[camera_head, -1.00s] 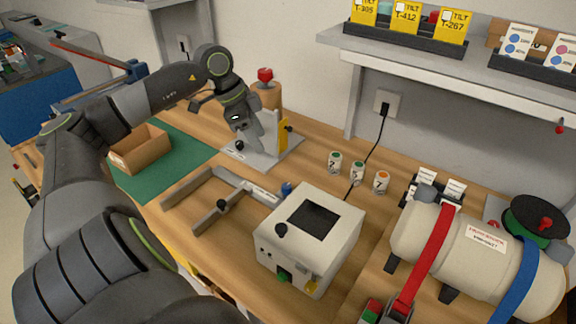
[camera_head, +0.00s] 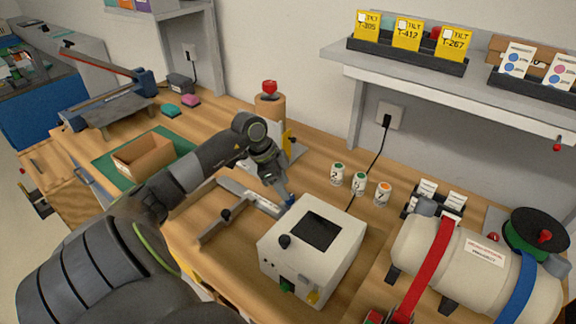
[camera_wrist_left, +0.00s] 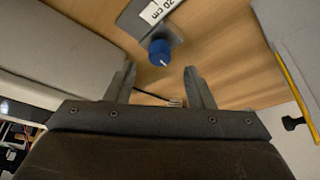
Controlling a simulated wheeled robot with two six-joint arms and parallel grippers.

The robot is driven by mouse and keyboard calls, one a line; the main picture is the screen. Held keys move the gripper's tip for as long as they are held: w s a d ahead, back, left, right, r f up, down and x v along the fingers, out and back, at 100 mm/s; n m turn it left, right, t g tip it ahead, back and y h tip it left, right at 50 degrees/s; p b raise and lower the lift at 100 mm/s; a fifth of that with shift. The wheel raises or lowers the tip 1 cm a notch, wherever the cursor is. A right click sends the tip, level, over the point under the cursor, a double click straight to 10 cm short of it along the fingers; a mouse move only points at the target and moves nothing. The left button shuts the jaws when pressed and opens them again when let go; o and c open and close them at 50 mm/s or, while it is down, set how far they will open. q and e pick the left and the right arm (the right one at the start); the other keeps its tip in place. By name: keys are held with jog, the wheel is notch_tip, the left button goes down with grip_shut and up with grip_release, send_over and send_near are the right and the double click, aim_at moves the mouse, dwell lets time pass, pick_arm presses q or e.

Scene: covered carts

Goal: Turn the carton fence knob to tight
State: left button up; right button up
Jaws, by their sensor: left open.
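A blue knob (camera_head: 291,201) stands at the right end of the grey metal fence (camera_head: 250,194), just left of the white box. In the left wrist view the blue knob (camera_wrist_left: 160,52) has a small white mark and sits on a grey plate beside a "20 cm" label (camera_wrist_left: 157,10). My left gripper (camera_head: 284,189) points down close to the knob. In the left wrist view its two fingers (camera_wrist_left: 161,84) are apart and empty, with the knob just beyond the tips, between them in the picture. No tight marking is readable. My right gripper is out of view.
A white box (camera_head: 335,262) with a black top panel stands right of the knob. Small jars (camera_head: 359,184) stand behind it. A black knob (camera_head: 227,214) sits on the fence's arm. An open brown carton (camera_head: 128,160) lies on the green mat (camera_head: 106,168).

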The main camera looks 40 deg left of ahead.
pick_arm(q)
jog(key=shift+x, duration=1.95)
jog(key=c, duration=1)
